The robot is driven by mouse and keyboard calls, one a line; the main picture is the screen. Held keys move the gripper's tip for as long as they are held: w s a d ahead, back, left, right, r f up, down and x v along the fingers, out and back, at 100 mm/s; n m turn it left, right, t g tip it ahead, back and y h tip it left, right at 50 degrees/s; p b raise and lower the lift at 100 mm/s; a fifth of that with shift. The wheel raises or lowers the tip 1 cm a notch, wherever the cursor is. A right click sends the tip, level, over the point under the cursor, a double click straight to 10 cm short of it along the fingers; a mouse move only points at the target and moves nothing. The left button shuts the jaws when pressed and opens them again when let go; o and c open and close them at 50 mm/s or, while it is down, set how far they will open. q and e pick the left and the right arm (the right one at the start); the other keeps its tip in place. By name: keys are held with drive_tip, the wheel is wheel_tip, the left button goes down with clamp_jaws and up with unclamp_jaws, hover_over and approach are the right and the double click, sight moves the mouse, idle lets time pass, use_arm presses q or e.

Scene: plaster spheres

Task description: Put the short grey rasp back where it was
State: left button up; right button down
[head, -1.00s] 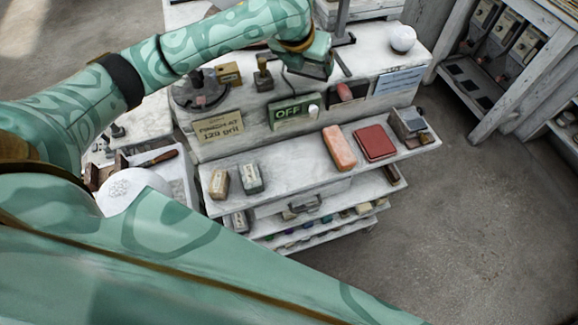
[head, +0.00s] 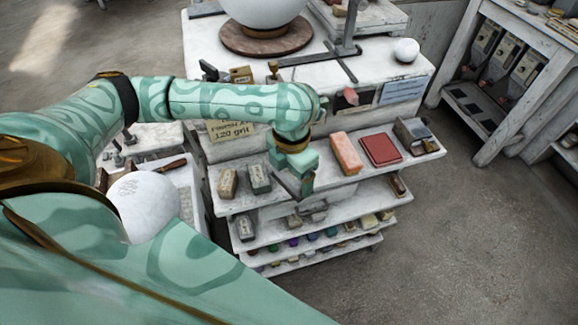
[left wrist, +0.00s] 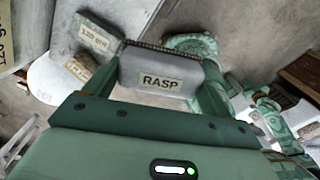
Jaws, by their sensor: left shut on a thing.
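The short grey rasp (left wrist: 145,68), a block with a "RASP" label, is between the fingers of my left gripper (left wrist: 160,75) in the left wrist view. The gripper is shut on it. In the head view, my left gripper (head: 303,190) hangs at the front of the upper shelf (head: 300,181), between a grey block (head: 259,178) and an orange-pink block (head: 346,153). The rasp is hard to make out there. My right gripper is not in view.
A tan block (head: 228,183) stands beside the grey one. A red pad (head: 381,150) and a metal-topped box (head: 413,135) are at the right. Lower shelves hold small coloured pieces (head: 312,238). A white sphere (head: 145,205) lies at left.

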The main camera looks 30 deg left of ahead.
use_arm(q)
drive_tip(key=w+a+f+b, duration=0.1)
drive_tip(key=w+a+f, duration=0.1)
drive_tip(key=w, duration=0.1)
drive_tip(key=w+a+f+b, duration=0.1)
drive_tip(key=w+a+f, duration=0.1)
drive_tip(key=w+f, duration=0.1)
drive_tip(key=w+a+f+b, duration=0.1)
drive_tip(key=w+a+f, duration=0.1)
drive_tip(key=w+f, duration=0.1)
drive_tip(key=shift+a+f, duration=0.1)
drive_tip(key=shift+f, duration=0.05)
drive_tip(key=shift+a+f+b, duration=0.1)
drive_tip(key=shift+f+b, duration=0.15)
drive_tip(key=shift+b, duration=0.05)
wheel_tip(320, 180, down, 3)
drive_tip(key=shift+w+a+f+b, duration=0.1)
drive_tip(key=shift+w+b, duration=0.05)
drive_tip(key=shift+b, duration=0.25)
drive_tip(key=o, duration=0.7)
drive_tip(key=shift+f, duration=0.1)
drive_tip(key=shift+o, duration=1.1)
wheel_tip(320, 180, up, 12)
drive_tip(key=p, duration=0.3)
